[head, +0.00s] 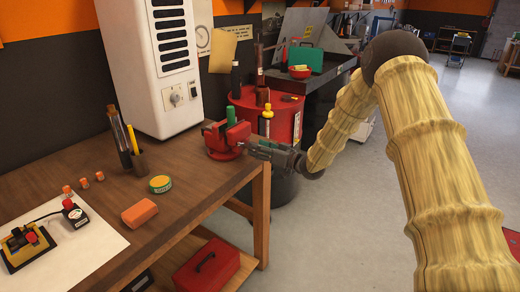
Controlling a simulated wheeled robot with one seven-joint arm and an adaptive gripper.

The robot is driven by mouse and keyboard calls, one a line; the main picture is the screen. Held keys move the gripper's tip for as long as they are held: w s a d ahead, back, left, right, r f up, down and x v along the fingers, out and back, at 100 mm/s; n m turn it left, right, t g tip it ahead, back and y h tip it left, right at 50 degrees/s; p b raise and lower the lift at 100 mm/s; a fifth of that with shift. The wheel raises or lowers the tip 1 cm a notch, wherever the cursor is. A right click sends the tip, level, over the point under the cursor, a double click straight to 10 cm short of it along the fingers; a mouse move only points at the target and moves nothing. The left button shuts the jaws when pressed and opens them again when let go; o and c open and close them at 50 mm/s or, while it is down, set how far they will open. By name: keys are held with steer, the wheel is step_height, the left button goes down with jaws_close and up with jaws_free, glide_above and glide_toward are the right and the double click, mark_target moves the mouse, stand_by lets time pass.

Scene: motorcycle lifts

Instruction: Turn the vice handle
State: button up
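A red vice (226,143) is mounted near the far right corner of the wooden workbench (185,185). My arm, in a pale yellow sleeve, comes in from the right. My grey gripper (254,148) is at the vice's right side, with its fingers pointing left toward it. The fingertips are close to the vice body and overlap it in the picture. I cannot tell whether they touch. The vice handle is not clearly seen; it is too small or hidden by the gripper. Whether the fingers are open or shut is too small to tell.
A red drum (285,112) stands behind my gripper. A red toolbox (206,268) is below. Open floor lies right.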

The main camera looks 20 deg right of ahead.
steer(key=v, duration=1.1)
steer(key=shift+s+d, duration=0.2)
steer(key=shift+s, duration=0.05)
steer(key=shift+f, duration=0.1)
steer(key=s+a+f+m+g+h, duration=0.2)
steer(key=s+a+f, duration=0.1)
steer(key=s+f, duration=0.55)
steer(key=s+a+f+m+g+h, duration=0.1)
steer(key=s+a+f+g+h, duration=0.25)
steer(key=f, duration=0.75)
steer(key=s+a+f+m+h, duration=0.2)
steer(key=s+a+f, duration=0.1)
steer(key=s+f, duration=0.55)
steer(key=s+f+g+h, duration=0.1)
steer(key=s+f+g, duration=0.2)
steer(key=s, duration=0.8)
steer(key=s+a+f+g+h, duration=0.1)
steer(key=s+f+g, duration=0.1)
steer(key=s, duration=0.9)
steer(key=s+a+f+g+h, duration=0.1)
steer(key=s+f+g, duration=0.2)
steer(key=s, duration=0.8)
steer(key=shift+a+f+g, duration=0.25)
steer(key=shift+f+g, duration=0.1)
steer(key=shift+f, duration=0.55)
steer(key=shift+h, duration=0.25)
